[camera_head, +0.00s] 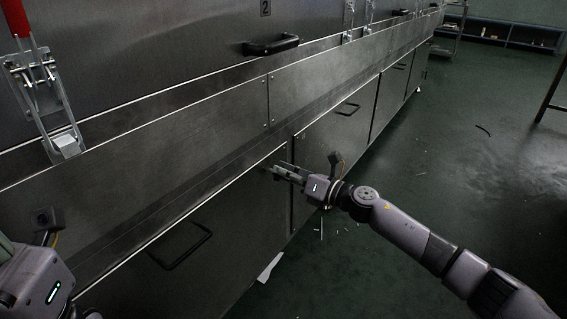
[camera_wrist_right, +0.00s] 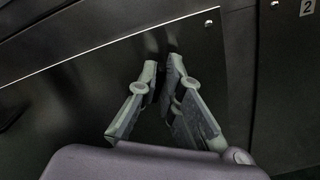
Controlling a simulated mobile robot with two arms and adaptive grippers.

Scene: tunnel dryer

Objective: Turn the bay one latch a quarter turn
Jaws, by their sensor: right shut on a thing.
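My right gripper (camera_head: 275,172) reaches in from the right to the dark lower panel (camera_head: 222,216) of the dryer, just under its upper edge and left of a panel seam. In the right wrist view its two grey-green fingers (camera_wrist_right: 163,68) close together at the panel face. A small dark part between the fingertips looks like the bay one latch; it is mostly hidden, and I cannot tell its angle. My left gripper (camera_head: 38,278) shows only in part at the lower left corner, and its fingertips are not clear.
Bar handles sit on the lower panels, one (camera_head: 181,247) left of my right gripper and one (camera_head: 348,108) beyond it. A red-handled toggle clamp (camera_head: 40,90) stands at the left. The green floor (camera_head: 440,150) at right is largely open.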

